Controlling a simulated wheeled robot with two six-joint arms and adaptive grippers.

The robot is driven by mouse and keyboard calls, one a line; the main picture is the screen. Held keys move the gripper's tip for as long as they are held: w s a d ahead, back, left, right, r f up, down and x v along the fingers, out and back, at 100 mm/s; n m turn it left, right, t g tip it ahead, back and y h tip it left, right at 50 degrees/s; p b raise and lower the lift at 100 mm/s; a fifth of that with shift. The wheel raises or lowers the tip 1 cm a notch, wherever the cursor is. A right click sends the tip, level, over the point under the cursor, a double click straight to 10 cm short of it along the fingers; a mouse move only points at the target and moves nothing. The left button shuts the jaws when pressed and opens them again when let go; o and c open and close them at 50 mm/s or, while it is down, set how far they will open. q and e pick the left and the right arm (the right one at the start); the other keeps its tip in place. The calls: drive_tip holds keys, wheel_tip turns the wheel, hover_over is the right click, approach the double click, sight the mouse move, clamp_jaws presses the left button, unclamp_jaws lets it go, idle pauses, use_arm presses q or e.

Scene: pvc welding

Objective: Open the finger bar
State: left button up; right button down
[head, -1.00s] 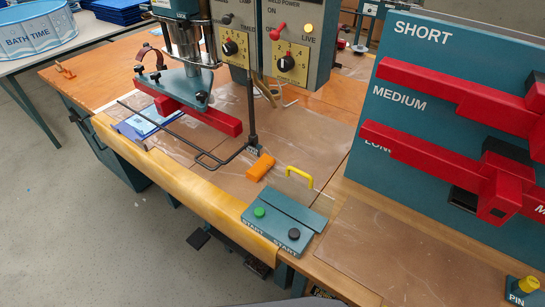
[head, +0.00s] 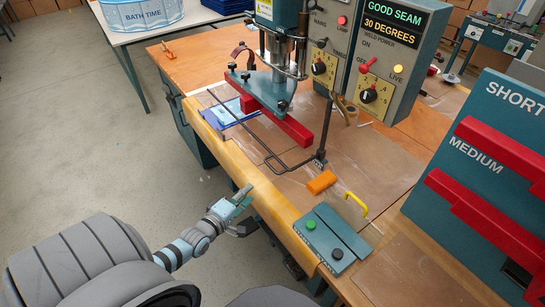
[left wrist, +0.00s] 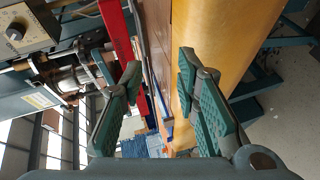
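The finger bar (head: 262,148) is a thin black bent rod in the head view. It runs low around the front of the press, with its front corner above the clear sheet on the bench, and joins a black upright (head: 326,128) at its right. The red press bar (head: 290,125) is behind it. My left gripper (head: 252,207) is off the bench's front edge, in front of the finger bar and apart from it. In the left wrist view my left gripper (left wrist: 160,63) is open with nothing between its fingers. My right gripper is not in view.
An orange block (head: 321,182), a yellow handle (head: 356,203) and a teal start box (head: 331,239) are right of the finger bar. The bench's padded yellow edge (head: 232,160) lies between my gripper and the bar. A teal rack (head: 470,180) stands at right.

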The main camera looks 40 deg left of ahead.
sight(270, 167)
use_arm(q)
drive_tip(key=shift+n+t, duration=0.4)
drive_tip(key=b+x, duration=0.8)
drive_tip(key=x, duration=0.1)
drive_tip(key=r+b+x, duration=0.1)
drive_tip(key=b+x, duration=0.4)
drive_tip(key=shift+w+d+r, duration=0.1)
drive_tip(key=shift+w+d, duration=0.05)
drive_tip(key=shift+w+r, duration=0.1)
drive_tip(key=shift+w, duration=0.25)
drive_tip(key=shift+r, duration=0.1)
drive_tip(key=shift+c, duration=0.3)
clamp_jaws()
